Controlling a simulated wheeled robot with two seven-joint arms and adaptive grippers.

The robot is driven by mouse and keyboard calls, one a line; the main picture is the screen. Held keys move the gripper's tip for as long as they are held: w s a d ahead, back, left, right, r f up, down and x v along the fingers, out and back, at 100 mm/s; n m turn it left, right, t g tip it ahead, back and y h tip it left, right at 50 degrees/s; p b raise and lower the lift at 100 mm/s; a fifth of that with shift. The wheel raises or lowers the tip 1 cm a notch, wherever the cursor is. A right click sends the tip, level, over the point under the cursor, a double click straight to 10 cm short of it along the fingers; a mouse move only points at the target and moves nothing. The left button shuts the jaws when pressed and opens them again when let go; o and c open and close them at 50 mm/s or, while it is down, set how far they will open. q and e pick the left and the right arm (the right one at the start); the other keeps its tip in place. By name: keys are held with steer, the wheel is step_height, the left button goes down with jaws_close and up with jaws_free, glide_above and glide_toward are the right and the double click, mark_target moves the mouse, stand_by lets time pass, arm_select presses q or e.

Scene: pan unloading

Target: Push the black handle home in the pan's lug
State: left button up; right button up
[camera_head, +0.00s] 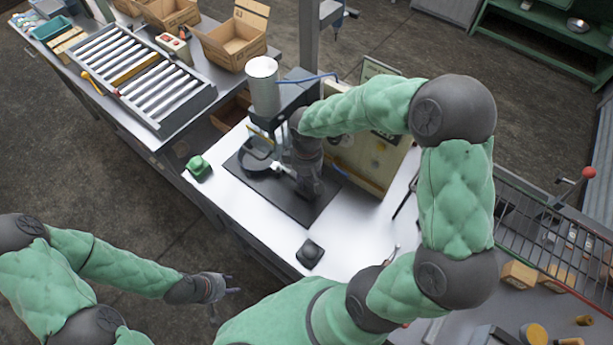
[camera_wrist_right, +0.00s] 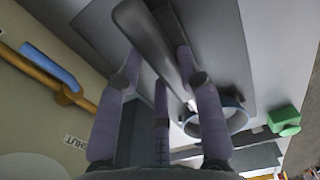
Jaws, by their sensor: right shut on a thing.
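The dark round pan (camera_head: 257,157) sits on a black mat (camera_head: 322,190) under a press-like machine. A pale lug (camera_head: 280,168) juts from its side toward my right gripper (camera_head: 300,177). In the right wrist view the pan (camera_wrist_right: 232,118) shows as a ring at the right. The black handle (camera_wrist_right: 146,36) is a long dark bar lying between the fingers of my right gripper, which is shut on it. Its far end points at the lug; whether it is seated is unclear. My left gripper (camera_head: 226,302) is open and empty, away from the table at the lower left.
A green block (camera_head: 199,168) stands left of the mat and a small black object (camera_head: 310,253) near the table's front. The machine with a white cylinder (camera_head: 263,85) rises behind the pan. A roller conveyor (camera_head: 140,75) and cardboard boxes (camera_head: 237,40) stand at the upper left.

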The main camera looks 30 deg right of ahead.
steer(key=shift+f+b, duration=0.65)
steer(key=shift+f, duration=0.2)
stand_by(0.8)
steer(key=o, duration=1.2)
steer(key=shift+r, duration=0.2)
step_height(320, 180, up, 12)
steer(key=shift+f, duration=0.15)
